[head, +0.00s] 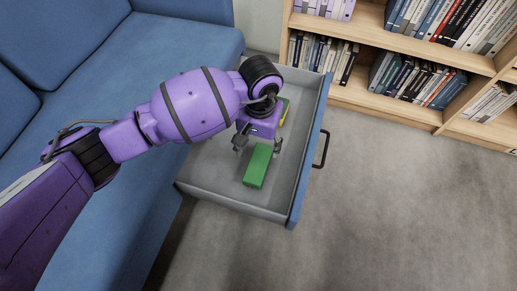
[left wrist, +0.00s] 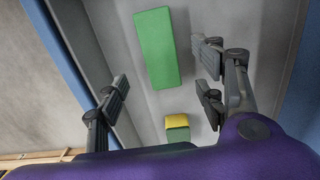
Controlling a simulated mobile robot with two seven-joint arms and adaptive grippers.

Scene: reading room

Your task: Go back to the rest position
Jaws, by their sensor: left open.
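My left gripper (head: 258,145) is over the open drawer (head: 213,192), its fingers spread wide and pointing down. A green block (head: 257,166) lies on the drawer floor just by the fingertips. In the left wrist view the green block (left wrist: 157,48) lies beyond the open fingers (left wrist: 164,78), with nothing held between them. A second, yellow and green block (head: 285,112) is partly hidden behind my gripper in the head view; it also shows near the palm in the left wrist view (left wrist: 177,122). My right gripper does not show.
The drawer has grey walls, a blue front and a dark handle (head: 321,149). A blue sofa (head: 180,40) is at the left, under my arm. A wooden bookcase (head: 372,98) full of books stands at the back right. The grey carpet (head: 400,210) at the right is clear.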

